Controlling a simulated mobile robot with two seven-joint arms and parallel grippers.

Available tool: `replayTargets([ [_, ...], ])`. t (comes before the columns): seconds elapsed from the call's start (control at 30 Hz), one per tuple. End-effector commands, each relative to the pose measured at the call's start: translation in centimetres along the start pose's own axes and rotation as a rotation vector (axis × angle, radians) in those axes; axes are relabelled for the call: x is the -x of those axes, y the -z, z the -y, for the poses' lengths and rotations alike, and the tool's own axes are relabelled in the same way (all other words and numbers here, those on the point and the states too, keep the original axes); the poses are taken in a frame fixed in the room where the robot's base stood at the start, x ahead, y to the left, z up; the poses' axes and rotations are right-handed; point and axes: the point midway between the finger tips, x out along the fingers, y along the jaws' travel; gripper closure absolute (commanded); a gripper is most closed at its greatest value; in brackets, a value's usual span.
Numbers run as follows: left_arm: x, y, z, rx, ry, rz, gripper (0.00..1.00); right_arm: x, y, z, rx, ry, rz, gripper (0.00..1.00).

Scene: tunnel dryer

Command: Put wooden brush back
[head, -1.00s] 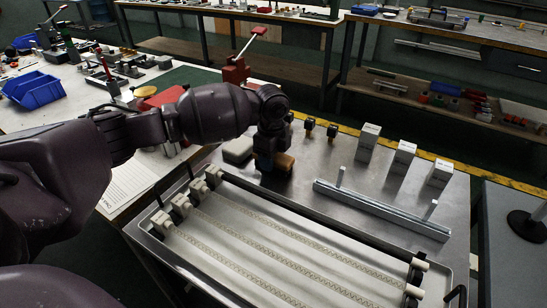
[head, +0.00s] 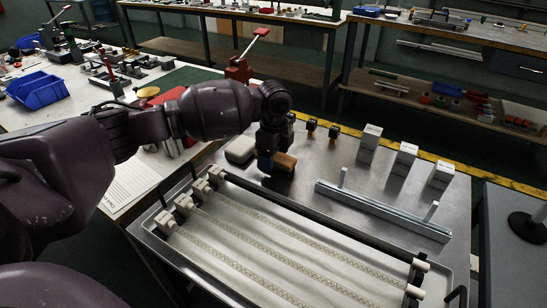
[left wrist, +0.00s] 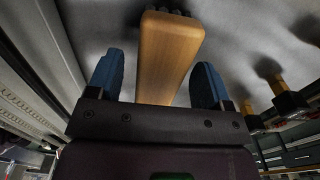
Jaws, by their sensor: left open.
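The wooden brush (head: 286,161) is on the metal bench top, just behind the long tray (head: 330,244). My left gripper (head: 267,166) is low over the bench beside it, partly in front of it in the head view. In the left wrist view, the brush's tan wooden body (left wrist: 168,50) lies between the two blue fingers of my left gripper (left wrist: 158,82). Gaps show on both sides, so the jaws are open and not closed on it. Dark tufts show at its far end. My right gripper is not in view.
The tray holds several pale strips with white end blocks. A grey-white block (head: 240,150) lies left of the brush. Two small dark knobs (head: 322,130), several white boxes (head: 404,157) and a metal rail (head: 382,209) stand to the right. Bench space between knobs and rail is clear.

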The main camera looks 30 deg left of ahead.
Motion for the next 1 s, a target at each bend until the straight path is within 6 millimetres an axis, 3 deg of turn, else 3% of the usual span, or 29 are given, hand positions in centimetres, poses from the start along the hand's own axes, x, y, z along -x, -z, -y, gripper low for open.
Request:
replayTargets([
  [0.03,1.7,0.0,0.1,0.0,0.013,-0.001,0.27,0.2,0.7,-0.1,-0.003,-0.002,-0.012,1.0],
  [0.2,5.3,0.0,0.1,0.0,0.016,-0.002,0.27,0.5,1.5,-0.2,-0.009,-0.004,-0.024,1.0],
  [0.5,9.8,0.0,0.1,0.0,0.01,-0.002,0.27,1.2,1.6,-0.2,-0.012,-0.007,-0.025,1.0],
  [0.7,10.8,0.0,0.0,0.0,0.005,-0.001,0.27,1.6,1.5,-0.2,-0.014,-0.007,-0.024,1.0],
  [1.0,10.8,0.0,0.0,0.0,0.003,-0.001,0.27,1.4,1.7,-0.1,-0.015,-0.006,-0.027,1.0],
])
